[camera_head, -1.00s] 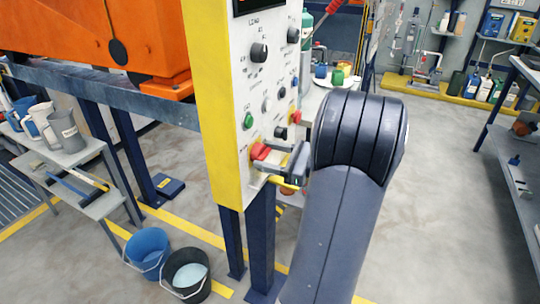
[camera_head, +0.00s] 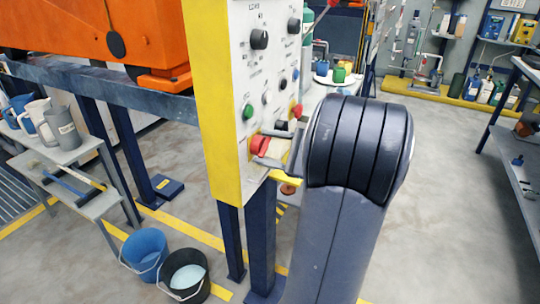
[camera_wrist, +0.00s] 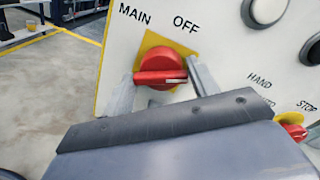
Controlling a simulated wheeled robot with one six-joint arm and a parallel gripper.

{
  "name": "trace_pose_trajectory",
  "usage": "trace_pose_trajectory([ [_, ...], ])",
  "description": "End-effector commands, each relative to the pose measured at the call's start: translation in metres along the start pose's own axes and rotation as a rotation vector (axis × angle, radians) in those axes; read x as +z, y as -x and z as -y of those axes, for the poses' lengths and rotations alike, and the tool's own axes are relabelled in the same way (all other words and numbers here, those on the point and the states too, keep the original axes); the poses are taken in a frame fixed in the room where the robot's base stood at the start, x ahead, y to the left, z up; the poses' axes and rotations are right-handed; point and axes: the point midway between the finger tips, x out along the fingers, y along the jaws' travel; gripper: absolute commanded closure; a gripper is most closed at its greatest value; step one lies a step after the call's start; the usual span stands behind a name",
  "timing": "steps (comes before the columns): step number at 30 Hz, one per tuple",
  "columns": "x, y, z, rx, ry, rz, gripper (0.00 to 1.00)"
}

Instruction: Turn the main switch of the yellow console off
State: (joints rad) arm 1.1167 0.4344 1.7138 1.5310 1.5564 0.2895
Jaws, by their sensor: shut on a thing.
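The yellow console (camera_head: 226,190) has a white front panel. Its red main switch (camera_head: 260,145) sits low on that panel, on a yellow plate. In the wrist view the red switch (camera_wrist: 161,68) is close up below the words MAIN and OFF. Its handle lies nearly level in that picture, with a white mark on its right end. My gripper (camera_wrist: 160,75) has one finger at each end of the handle and is shut on it. In the head view my gripper (camera_head: 272,149) reaches the switch from the right, its body mostly hidden behind my arm.
A green button (camera_head: 248,112) and black knobs (camera_head: 259,40) are on the panel above the switch. In the wrist view a red stop button (camera_wrist: 293,125) is at the lower right. Blue and black buckets (camera_head: 186,275) stand on the floor at the left. Floor at the right is open.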

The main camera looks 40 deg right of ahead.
Motion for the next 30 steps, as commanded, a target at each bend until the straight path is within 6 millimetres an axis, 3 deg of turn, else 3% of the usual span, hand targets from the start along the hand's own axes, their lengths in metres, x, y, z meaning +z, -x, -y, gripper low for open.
trace_pose_trajectory([
  [30,0.0014,0.0000,-0.0010,0.005,0.918,-0.073,0.67],
])
